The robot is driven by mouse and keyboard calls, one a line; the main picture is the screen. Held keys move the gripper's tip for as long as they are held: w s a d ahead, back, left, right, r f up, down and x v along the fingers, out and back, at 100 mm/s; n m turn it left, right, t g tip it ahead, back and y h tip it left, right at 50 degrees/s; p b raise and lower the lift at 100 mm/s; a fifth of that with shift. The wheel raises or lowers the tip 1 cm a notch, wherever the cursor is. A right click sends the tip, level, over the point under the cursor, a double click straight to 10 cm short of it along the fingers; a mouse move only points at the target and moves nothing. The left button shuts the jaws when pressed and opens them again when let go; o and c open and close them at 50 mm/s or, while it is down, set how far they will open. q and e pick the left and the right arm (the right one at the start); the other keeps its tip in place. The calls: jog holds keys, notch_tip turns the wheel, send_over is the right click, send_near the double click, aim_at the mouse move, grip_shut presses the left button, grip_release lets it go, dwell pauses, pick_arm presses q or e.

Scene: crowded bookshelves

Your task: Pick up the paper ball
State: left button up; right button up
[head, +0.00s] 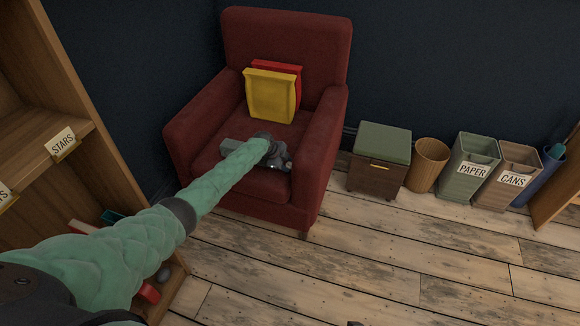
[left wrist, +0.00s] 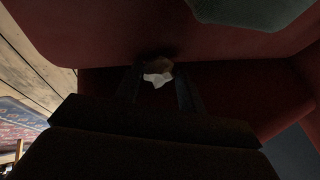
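My left gripper (head: 278,157) is low over the front of the red armchair's seat (head: 203,163). In the left wrist view its two dark fingers (left wrist: 158,80) are spread apart. A small crumpled white thing, which looks like the paper ball (left wrist: 157,78), shows between the fingertips, its far side in brownish shade. The picture is too dark to tell whether the fingers touch it. In the head view a pale patch shows by the fingertips, mostly hidden by the gripper.
The armrests flank the seat. A wooden shelf (head: 60,190) stands close on the left. A green-topped box (head: 382,142), a wicker basket (head: 428,165) and the PAPER bin (head: 469,165) stand right.

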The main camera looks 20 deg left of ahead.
aim_at(287, 165)
pick_arm(q)
jog(key=shift+f, duration=0.2)
jog(key=shift+d, duration=0.1)
jog(key=c, duration=0.6)
